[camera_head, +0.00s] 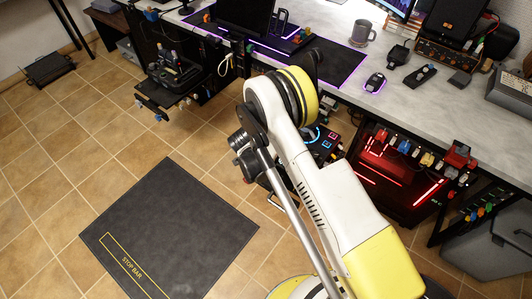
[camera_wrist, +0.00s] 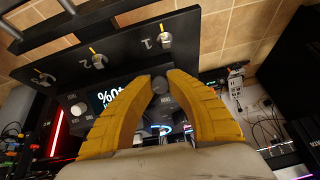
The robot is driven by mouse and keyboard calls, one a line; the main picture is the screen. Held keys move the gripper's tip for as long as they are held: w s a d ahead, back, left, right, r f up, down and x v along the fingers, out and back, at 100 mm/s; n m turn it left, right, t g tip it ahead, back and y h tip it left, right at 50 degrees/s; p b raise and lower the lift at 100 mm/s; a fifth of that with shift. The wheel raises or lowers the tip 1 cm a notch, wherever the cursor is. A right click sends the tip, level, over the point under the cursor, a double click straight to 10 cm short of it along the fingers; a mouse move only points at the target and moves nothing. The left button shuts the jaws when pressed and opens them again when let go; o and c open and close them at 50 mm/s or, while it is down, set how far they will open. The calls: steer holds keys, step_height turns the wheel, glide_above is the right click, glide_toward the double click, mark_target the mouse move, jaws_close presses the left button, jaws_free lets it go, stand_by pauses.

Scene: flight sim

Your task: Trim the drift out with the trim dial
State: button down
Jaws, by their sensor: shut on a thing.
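In the wrist view, the yellow fingers of my gripper (camera_wrist: 160,92) are shut on a small round grey dial (camera_wrist: 160,84) on a dark panel (camera_wrist: 125,68). The fingertips touch its two sides. A lit display (camera_wrist: 106,98) beside the dial shows upside-down figures that seem to read "+0%", partly covered by the left finger. Toggle switches labelled 1 (camera_wrist: 164,37) and 2 (camera_wrist: 97,57) stand on the panel, with another switch (camera_wrist: 43,77) farther left. In the head view my arm hides the gripper and the dial.
A second round knob (camera_wrist: 78,109) sits left of the display.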

steer(key=shift+s, duration=0.1)
steer(key=c, duration=1.6)
jaws_free()
steer(key=shift+o, duration=0.2)
